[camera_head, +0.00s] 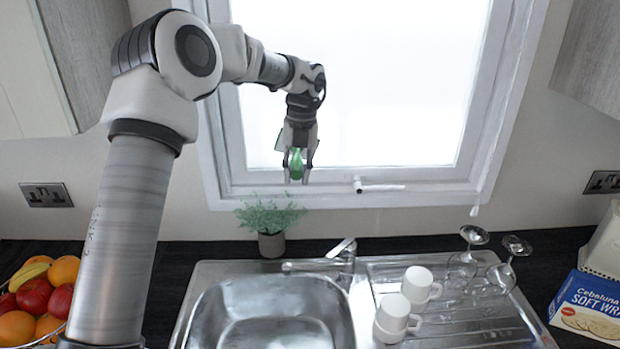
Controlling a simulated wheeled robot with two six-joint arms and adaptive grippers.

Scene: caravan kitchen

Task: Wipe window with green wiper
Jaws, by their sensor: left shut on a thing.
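The green wiper (297,164) is between the fingers of my left gripper (297,174). The gripper is shut on it and points downward. Most of the wiper is hidden by the fingers; a small green edge also shows to the left of them. The gripper and wiper are in front of the lower left part of the bright window (390,90). I cannot tell whether the wiper touches the glass. My right gripper is not in view.
A potted plant (271,222) stands under the gripper, behind the metal sink (260,310). White cups (420,284) and upturned glasses (465,255) stand on the drainer. A fruit bowl is at the left, a wraps box (592,305) at the right. The window handle (375,187) sticks out.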

